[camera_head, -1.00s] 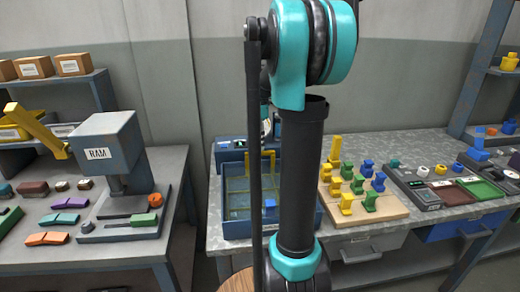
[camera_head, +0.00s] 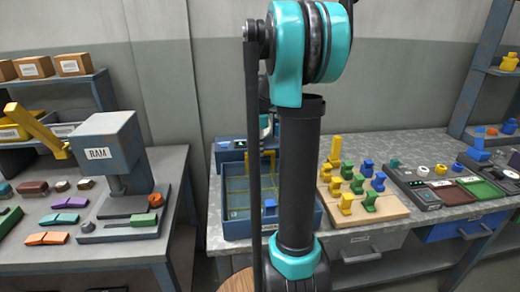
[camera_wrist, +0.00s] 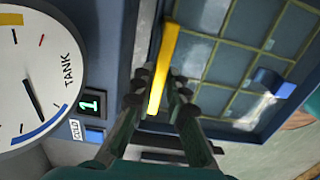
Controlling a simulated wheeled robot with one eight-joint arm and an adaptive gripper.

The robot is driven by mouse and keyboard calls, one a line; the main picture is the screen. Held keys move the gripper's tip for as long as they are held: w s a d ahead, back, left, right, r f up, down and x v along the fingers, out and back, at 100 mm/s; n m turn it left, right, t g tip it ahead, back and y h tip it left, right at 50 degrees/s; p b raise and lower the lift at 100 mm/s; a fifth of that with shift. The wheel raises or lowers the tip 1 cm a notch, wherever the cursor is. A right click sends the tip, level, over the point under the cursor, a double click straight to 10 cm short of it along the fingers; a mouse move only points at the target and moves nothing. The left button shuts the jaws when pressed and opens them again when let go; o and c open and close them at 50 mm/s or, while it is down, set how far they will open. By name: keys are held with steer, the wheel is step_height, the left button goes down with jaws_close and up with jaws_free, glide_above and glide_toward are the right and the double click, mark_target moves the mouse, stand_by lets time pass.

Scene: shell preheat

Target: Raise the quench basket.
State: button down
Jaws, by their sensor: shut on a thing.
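The quench basket (camera_wrist: 216,62), a yellow-lined grid, shows in the wrist view with a blue part (camera_wrist: 272,82) on it. In the head view the basket (camera_head: 238,190) sits within the blue tank (camera_head: 232,229), partly hidden by my arm. Its yellow handle (camera_wrist: 168,52) runs between the fingers of my gripper (camera_wrist: 159,88), which is shut on it. In the head view my gripper is mostly hidden behind my arm.
A dial marked TANK (camera_wrist: 28,80) and a display reading 1 (camera_wrist: 90,105) are beside the gripper. Right of the tank stands a wooden board (camera_head: 372,214) with coloured parts. A ram press (camera_head: 108,150) stands on the left bench.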

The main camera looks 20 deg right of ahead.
step_height(320, 180, up, 6)
steer(key=shift+r, duration=0.25)
stand_by(0.4)
steer(key=shift+w, duration=0.1)
steer(key=c, duration=1.5)
jaws_free()
steer(key=shift+c, duration=0.2)
step_height(320, 180, up, 12)
